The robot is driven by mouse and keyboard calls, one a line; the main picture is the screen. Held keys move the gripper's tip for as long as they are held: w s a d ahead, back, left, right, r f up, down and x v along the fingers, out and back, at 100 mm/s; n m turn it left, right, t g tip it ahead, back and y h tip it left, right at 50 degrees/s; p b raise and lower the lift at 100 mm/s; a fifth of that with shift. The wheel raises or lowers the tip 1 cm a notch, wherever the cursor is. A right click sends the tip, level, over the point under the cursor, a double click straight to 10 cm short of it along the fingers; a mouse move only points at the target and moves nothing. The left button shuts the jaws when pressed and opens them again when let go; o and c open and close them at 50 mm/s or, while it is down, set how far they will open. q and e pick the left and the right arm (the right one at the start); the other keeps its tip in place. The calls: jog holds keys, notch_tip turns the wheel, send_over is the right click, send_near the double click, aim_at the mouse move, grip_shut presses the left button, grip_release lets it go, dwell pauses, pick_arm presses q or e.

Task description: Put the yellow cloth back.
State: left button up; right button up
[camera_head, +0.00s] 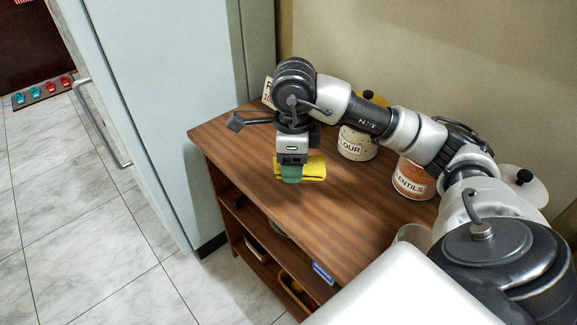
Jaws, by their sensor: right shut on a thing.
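My right gripper (291,174) points down over the left part of the wooden shelf unit's top (245,135). It is shut on the folded yellow cloth (315,168). The cloth shows on both sides of the green fingertip, mostly to the right. I cannot tell whether the cloth touches the wood or hangs just above it. My left gripper is not in view.
A flour jar (356,145) and a lentils jar (411,178) stand along the back. A clear glass vessel (412,236) is near the right end. A tall pale cabinet door (160,100) stands left. Wood in front of the cloth is bare.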

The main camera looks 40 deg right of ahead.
jog(key=w+f, duration=0.1)
jog(key=w, duration=0.1)
jog(key=w+f, duration=0.1)
jog(key=w, duration=0.1)
jog(key=w+f, duration=0.2)
jog(key=shift+w+d+p, duration=0.25)
jog(key=shift+w+p, duration=0.1)
jog(key=shift+w, duration=0.05)
send_over(268, 172)
jog(key=shift+s+f, duration=0.2)
jog(key=shift+f, duration=0.45)
jog(key=shift+s+f, duration=0.2)
jog(key=shift+f, duration=0.4)
jog(key=shift+w+f, duration=0.15)
jog(key=shift+w, duration=0.15)
jog(key=shift+w+f, duration=0.1)
jog(key=shift+f, duration=0.1)
notch_tip(268, 172, down, 4)
jog(key=shift+r+p, duration=0.1)
jog(key=shift+p, duration=0.25)
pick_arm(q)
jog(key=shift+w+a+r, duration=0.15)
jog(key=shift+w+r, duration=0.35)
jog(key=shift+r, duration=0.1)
